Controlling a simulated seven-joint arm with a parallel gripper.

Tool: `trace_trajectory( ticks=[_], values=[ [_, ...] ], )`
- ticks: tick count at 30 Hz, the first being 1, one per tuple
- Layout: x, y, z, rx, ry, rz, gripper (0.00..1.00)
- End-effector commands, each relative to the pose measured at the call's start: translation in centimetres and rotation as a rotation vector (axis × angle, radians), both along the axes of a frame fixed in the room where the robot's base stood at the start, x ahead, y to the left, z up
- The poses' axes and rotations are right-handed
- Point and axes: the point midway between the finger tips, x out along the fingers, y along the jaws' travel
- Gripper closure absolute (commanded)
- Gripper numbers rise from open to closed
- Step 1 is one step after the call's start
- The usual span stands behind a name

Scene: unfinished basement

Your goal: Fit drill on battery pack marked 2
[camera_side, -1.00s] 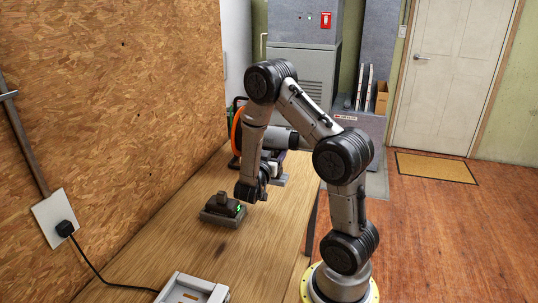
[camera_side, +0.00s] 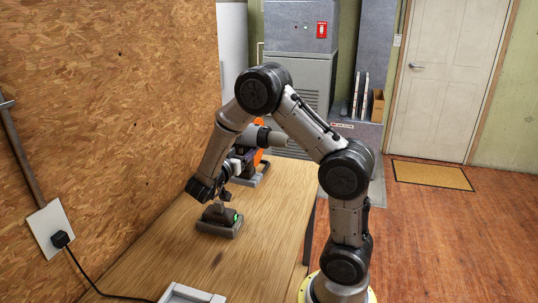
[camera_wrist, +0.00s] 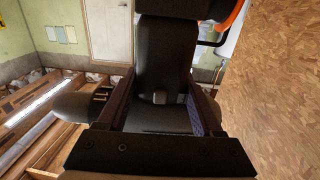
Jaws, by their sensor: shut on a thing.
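A dark battery pack (camera_side: 216,228) with a lit green mark sits on the wooden table; the mark is too small to read. My gripper (camera_side: 221,181) is just above the pack in the side view. In the wrist view my gripper (camera_wrist: 158,112) is shut on the dark handle of the drill (camera_wrist: 165,65), which fills the space between the fingers. A rounded dark part of the drill sticks out to the left there. In the side view my forearm hides much of the drill. I cannot tell whether the drill touches the pack.
An orange and black item (camera_side: 259,156) stands farther back on the table. A pale grey tray-like unit (camera_side: 187,295) is at the front edge of the picture. A black cord runs to a wall plug (camera_side: 60,239). The particle-board wall (camera_side: 110,110) borders the table's left.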

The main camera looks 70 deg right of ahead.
Motion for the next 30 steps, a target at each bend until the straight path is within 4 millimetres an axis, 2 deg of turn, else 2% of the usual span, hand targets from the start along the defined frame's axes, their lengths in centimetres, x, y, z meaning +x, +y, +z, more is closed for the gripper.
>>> trace_trajectory(
  ticks=[1,3,9,15,30],
  values=[
    [1.8,0.7,0.4,-0.006,-0.008,0.008,1.0],
    [3.7,1.7,0.6,-0.005,-0.007,0.018,1.0],
    [6.9,3.9,0.6,-0.005,-0.005,0.057,1.0],
    [7.6,4.8,0.2,-0.006,-0.003,0.082,1.0],
    [7.6,4.9,-0.2,-0.005,-0.001,0.083,1.0]
  ],
)
